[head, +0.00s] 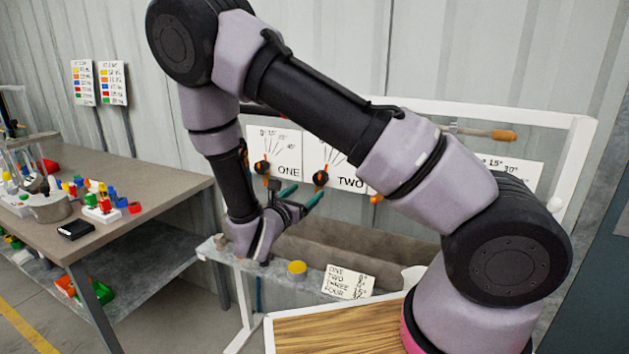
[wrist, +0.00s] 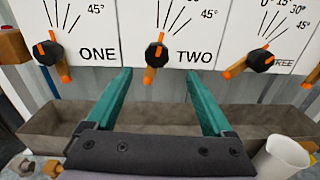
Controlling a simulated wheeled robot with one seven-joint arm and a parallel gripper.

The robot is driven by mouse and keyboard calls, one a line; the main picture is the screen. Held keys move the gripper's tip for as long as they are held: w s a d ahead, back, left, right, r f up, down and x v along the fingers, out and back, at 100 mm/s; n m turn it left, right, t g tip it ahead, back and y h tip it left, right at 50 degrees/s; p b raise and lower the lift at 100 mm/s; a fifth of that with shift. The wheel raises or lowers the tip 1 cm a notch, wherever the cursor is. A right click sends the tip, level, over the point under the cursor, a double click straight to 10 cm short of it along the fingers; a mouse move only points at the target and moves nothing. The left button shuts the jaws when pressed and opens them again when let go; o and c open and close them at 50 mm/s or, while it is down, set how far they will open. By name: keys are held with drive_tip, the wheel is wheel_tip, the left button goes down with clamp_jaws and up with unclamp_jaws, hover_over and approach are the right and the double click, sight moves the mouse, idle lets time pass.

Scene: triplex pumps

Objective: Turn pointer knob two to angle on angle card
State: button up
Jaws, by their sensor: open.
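Pointer knob two (wrist: 156,55) is a black knob with an orange pointer bar, on a white dial card labelled TWO (wrist: 193,56) with angle lines above it. Its bar stands close to upright. In the head view my gripper (head: 304,194) is in front of the panel. The angle card (head: 348,282) lists ONE to FOUR with angles, partly too small to read.
Knob one (wrist: 47,52) is to the left and knob three (wrist: 260,61) to the right. A grey trough (wrist: 255,118) runs below the panel. A white cup (wrist: 281,160) stands at lower right.

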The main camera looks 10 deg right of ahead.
sight(319, 180)
drive_tip(key=x, duration=1)
drive_tip(key=shift+w+f, duration=0.15)
drive_tip(key=shift+w, duration=0.3)
clamp_jaws()
